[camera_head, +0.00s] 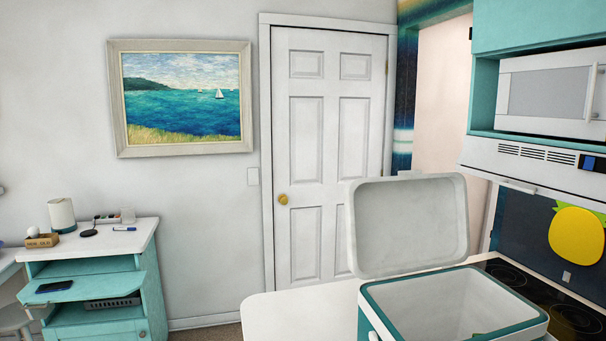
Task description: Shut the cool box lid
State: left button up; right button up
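The cool box (368,326) stands on the white counter at the lower right, its teal and white rim showing and its lower part cut off by the frame edge. Its white lid (408,225) is open and stands roughly upright behind the box opening, its recessed inner side facing me. The inside (430,302) is pale, with a small green bit of something at the bottom edge. Neither of my grippers is in view.
The white counter (300,312) is clear left of the box. A dark cooktop (572,318) lies to its right, below a range hood (530,160) and a microwave (548,92). A closed white door (330,130) is behind. A teal cabinet (100,270) with small items stands at left.

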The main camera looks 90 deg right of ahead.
aim_at(411, 221)
jog(key=i+z, duration=0.15)
jog(key=z, duration=0.3)
jog(key=i+j+z, duration=0.1)
jog(key=z, duration=0.4)
jog(key=i+j+z, duration=0.1)
jog(key=z, duration=0.35)
jog(key=i+j+z, duration=0.2)
jog(key=z, duration=0.3)
